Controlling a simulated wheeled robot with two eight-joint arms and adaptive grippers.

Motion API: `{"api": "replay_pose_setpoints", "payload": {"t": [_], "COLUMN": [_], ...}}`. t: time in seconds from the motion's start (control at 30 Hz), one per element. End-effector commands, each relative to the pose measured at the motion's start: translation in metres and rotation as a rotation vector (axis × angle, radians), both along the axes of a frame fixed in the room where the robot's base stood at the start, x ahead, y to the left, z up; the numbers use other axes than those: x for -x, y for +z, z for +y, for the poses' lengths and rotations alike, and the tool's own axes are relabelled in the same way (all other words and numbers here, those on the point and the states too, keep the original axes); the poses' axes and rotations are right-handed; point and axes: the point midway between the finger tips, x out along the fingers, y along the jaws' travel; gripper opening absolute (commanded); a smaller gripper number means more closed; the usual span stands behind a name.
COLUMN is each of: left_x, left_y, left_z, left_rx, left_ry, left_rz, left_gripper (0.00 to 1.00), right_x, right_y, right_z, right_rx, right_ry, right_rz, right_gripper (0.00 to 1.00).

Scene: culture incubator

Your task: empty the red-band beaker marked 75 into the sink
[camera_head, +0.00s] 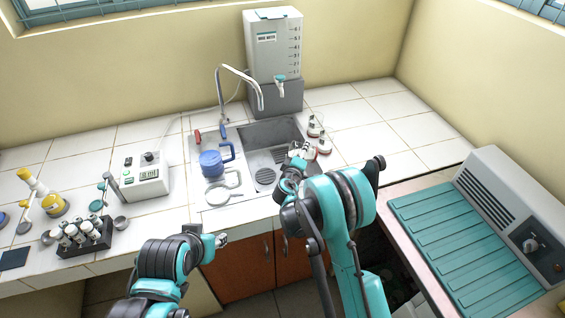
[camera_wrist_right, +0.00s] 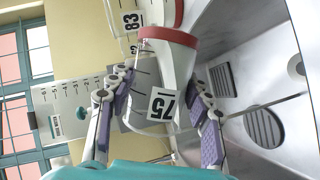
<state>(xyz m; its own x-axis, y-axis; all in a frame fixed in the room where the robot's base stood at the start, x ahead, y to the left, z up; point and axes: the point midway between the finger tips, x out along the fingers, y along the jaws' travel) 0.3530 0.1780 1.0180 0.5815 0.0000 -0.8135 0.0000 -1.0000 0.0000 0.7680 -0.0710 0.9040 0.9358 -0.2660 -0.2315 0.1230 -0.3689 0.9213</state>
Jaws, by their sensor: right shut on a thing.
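The red-band beaker marked 75 (camera_wrist_right: 182,62) is between the fingers of my right gripper (camera_wrist_right: 160,88) in the right wrist view. It is clear, with a white label reading 75 and a red band. The gripper is shut on it. In the head view my right gripper (camera_head: 297,152) is at the right side of the sink (camera_head: 251,134), and its own arm partly hides the held beaker. The beaker's exact tilt and contents cannot be told. My left gripper (camera_head: 221,240) is empty near the counter's front edge, its fingers too small to judge.
Another beaker, labelled 83 (camera_wrist_right: 131,20), is close by the held one. A tall faucet (camera_head: 222,92) and water tank (camera_head: 274,50) stand behind the sink. A blue jug (camera_head: 211,163) stands left of the basin.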

Motion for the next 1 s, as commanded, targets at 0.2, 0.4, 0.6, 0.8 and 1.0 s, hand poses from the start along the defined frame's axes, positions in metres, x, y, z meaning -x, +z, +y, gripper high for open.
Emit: {"api": "replay_pose_setpoints", "payload": {"t": [0.2,0.4,0.6,0.8,1.0], "left_x": [0.0001,0.0,0.0,0.0,0.0], "left_y": [-0.0004,-0.0009,-0.0016,-0.0038,-0.0057], "left_z": [0.0,0.0,0.0,0.0,0.0], "left_rx": [0.0,0.0,0.0,0.0,0.0], "left_ry": [0.0,0.0,0.0,0.0,0.0], "left_rz": [0.0,0.0,0.0,0.0,0.0], "left_gripper": [0.4,0.4,0.4,0.4,0.4], "right_x": [0.0,0.0001,0.0001,0.0003,0.0004], "right_y": [-0.001,-0.0022,-0.003,-0.0022,-0.0009], "right_z": [0.0005,0.0008,0.0012,0.0032,0.0055], "right_rx": [0.026,0.046,0.068,0.09,0.113], "right_ry": [0.001,0.001,0.0,0.0,0.001], "right_rz": [-0.002,-0.002,-0.004,-0.005,-0.005], "right_gripper": [0.18,0.18,0.18,0.18,0.18]}}
